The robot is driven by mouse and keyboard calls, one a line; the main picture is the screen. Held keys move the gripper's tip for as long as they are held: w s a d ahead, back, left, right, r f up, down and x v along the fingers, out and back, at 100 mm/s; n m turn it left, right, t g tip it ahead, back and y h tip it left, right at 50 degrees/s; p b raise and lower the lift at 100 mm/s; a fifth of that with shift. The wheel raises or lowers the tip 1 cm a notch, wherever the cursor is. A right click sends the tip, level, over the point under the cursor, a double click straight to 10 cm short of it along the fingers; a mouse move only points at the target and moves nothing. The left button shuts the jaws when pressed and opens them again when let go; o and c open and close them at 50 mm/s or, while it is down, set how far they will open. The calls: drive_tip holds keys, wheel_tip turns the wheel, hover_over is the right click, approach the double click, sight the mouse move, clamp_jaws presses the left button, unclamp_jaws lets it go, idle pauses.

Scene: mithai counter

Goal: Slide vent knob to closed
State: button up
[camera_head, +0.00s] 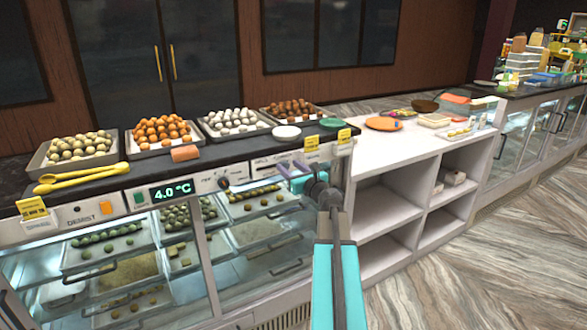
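The control panel (240,174) runs along the front of the display counter. A small dark knob (224,183) sits on it, left of my gripper. My gripper (293,168) is at the right part of the panel, with a purple finger on the left and a teal finger on the right. The fingers stand apart, and I see nothing clearly held between them. They cover part of the panel's slot area. I cannot make out the vent knob there, and I cannot tell whether the fingers touch the panel.
Trays of sweets (160,133) and a white plate (286,132) stand on the dark countertop. Yellow tongs (80,178) lie at the left. A 4.0 °C display (172,191) is on the panel. White shelving (385,210) stands to the right. The floor (480,260) at right is clear.

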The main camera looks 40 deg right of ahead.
drive_tip(key=shift+s, duration=0.15)
drive_tip(key=b+v, duration=0.5)
drive_tip(key=v, duration=0.6)
drive_tip(key=b, duration=0.3)
drive_tip(key=shift+s+a+f, duration=0.1)
drive_tip(key=shift+s, duration=0.1)
drive_tip(key=b+v, duration=0.1)
drive_tip(key=b, duration=0.6)
drive_tip(key=shift+s, duration=0.3)
drive_tip(key=shift+s+a+b, duration=0.15)
drive_tip(key=shift+s+b, duration=0.1)
drive_tip(key=shift+b, duration=0.8)
